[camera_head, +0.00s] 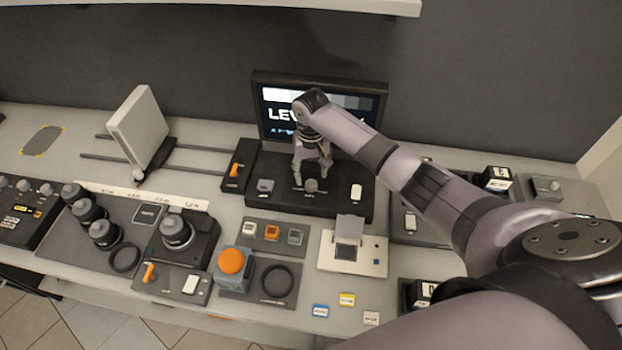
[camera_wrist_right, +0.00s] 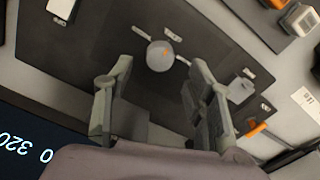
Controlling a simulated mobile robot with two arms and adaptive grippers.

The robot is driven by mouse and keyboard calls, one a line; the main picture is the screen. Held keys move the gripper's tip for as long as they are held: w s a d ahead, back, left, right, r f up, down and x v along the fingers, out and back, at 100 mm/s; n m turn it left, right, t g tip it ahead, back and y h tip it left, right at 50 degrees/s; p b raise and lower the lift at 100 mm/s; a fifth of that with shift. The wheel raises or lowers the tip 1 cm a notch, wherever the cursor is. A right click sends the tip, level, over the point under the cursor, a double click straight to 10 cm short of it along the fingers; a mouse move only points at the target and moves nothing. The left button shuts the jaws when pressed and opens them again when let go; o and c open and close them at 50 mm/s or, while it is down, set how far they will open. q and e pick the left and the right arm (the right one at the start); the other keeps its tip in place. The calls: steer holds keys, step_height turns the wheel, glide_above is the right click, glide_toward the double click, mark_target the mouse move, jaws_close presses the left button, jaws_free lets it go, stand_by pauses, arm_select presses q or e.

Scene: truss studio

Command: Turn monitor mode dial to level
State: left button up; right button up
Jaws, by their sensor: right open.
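The monitor (camera_head: 375,103) stands at the back of the bench with a lit screen reading "LEV…", partly hidden by my right arm. The mode dial (camera_head: 311,185) is a small round grey knob on the dark panel (camera_head: 330,205) in front of the screen. My right gripper (camera_head: 312,175) is open above the panel, close to the dial. In the wrist view its two fingers (camera_wrist_right: 165,100) are apart with nothing between them, and the dial lies beyond their tips. My left gripper is not in view.
An orange-handled lever (camera_head: 236,170) and a grey switch (camera_head: 265,186) sit left of the dial, a white rocker (camera_head: 356,192) right of it. An orange button (camera_head: 231,261), dark lens-like cylinders (camera_head: 104,233) and a tilted white panel (camera_head: 138,127) stand further left.

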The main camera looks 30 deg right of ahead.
mark_target(311, 183)
step_height(311, 183, up, 8)
steer(key=shift+f, duration=0.15)
stand_by(0.6)
